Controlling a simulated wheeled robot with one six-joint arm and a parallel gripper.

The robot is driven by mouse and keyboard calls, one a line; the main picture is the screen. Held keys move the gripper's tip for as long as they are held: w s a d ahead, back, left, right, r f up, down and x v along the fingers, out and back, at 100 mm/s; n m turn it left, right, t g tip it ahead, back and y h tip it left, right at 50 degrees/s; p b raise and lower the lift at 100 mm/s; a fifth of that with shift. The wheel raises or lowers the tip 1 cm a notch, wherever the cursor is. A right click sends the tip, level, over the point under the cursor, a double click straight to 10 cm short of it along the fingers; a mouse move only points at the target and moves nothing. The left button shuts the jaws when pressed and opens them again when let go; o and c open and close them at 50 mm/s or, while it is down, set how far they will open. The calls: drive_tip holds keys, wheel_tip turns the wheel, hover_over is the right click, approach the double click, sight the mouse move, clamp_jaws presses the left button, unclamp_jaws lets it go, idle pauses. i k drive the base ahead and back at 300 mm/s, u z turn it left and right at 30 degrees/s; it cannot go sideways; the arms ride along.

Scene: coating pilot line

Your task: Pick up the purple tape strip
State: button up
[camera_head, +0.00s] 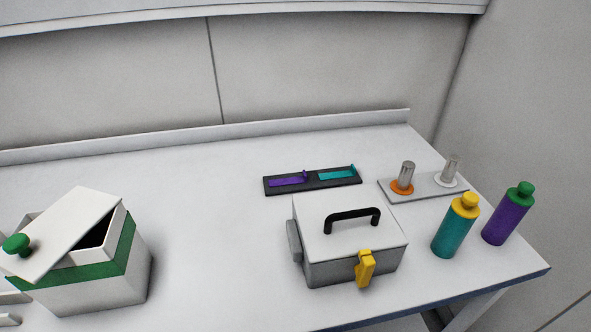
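The purple tape strip (287,181) lies in the left part of a flat black holder (313,189) towards the back of the white table. A small purple upright tab shows at the strip's right end. A teal strip (336,175) lies to its right in the same holder. My gripper is not in view.
A grey box with a white lid, black handle and yellow latch (366,268) stands just in front of the holder. A teal bottle (456,228), a purple bottle (506,215) and a grey plate with two metal cylinders (426,193) stand right. A green-banded box (92,284) with a tilted lid stands left.

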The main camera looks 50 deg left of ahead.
sight(284, 182)
drive_tip(key=u, duration=0.4)
drive_tip(key=i, duration=0.7)
drive_tip(key=u, duration=1.2)
drive_tip(key=i, duration=0.6)
drive_tip(key=u, duration=0.5)
